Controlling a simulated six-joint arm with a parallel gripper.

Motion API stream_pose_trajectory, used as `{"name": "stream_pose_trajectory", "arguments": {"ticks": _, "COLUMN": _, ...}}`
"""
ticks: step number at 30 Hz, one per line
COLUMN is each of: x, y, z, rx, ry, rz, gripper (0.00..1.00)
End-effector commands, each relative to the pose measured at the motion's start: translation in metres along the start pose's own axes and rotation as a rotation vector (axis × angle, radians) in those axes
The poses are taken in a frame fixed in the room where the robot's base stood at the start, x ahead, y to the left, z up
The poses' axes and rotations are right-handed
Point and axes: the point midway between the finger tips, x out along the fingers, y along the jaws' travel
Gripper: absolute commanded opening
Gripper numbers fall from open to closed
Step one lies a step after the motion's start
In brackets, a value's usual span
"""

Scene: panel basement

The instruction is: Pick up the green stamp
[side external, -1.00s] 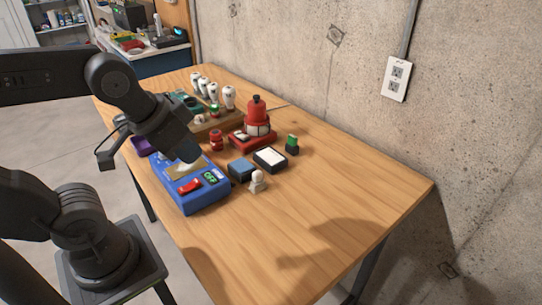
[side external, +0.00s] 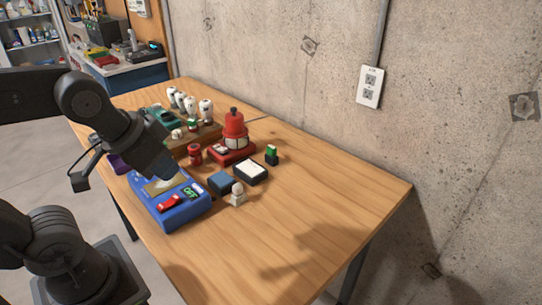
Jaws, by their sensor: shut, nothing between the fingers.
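A small green stamp (side external: 271,154) with a dark base stands upright on the wooden table, right of the red machine. Another small green-topped piece (side external: 193,125) shows at the wooden rack, too small to tell what it is. My gripper (side external: 168,178) points down over the back part of the blue box, left of the green stamp and well apart from it. It is shut and holds nothing. Its fingertips are partly hidden by its own body, and I cannot tell whether they touch the box.
The blue box (side external: 178,214) has a red switch and a green label. A red stamping machine (side external: 234,128), a red bottle (side external: 195,154), ink pads (side external: 250,173), a white figure-like stamp (side external: 238,194) and a rack of white-handled stamps (side external: 206,111) crowd the middle. The table's near right (side external: 320,210) is clear.

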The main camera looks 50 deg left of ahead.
Motion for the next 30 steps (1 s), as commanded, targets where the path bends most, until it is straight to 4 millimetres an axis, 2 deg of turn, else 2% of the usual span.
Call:
{"name": "stream_pose_trajectory", "arguments": {"ticks": 5, "x": 0.0000, "y": 0.0000, "z": 0.0000, "rx": 0.000, "ry": 0.000, "rz": 0.000, "gripper": 0.00}}
{"name": "stream_pose_trajectory", "arguments": {"ticks": 23, "x": 0.0000, "y": 0.0000, "z": 0.0000, "rx": 0.000, "ry": 0.000, "rz": 0.000, "gripper": 0.56}}
{"name": "stream_pose_trajectory", "arguments": {"ticks": 30, "x": -0.0002, "y": -0.0001, "z": -0.0009, "rx": 0.003, "ry": -0.001, "rz": -0.001, "gripper": 0.57}}
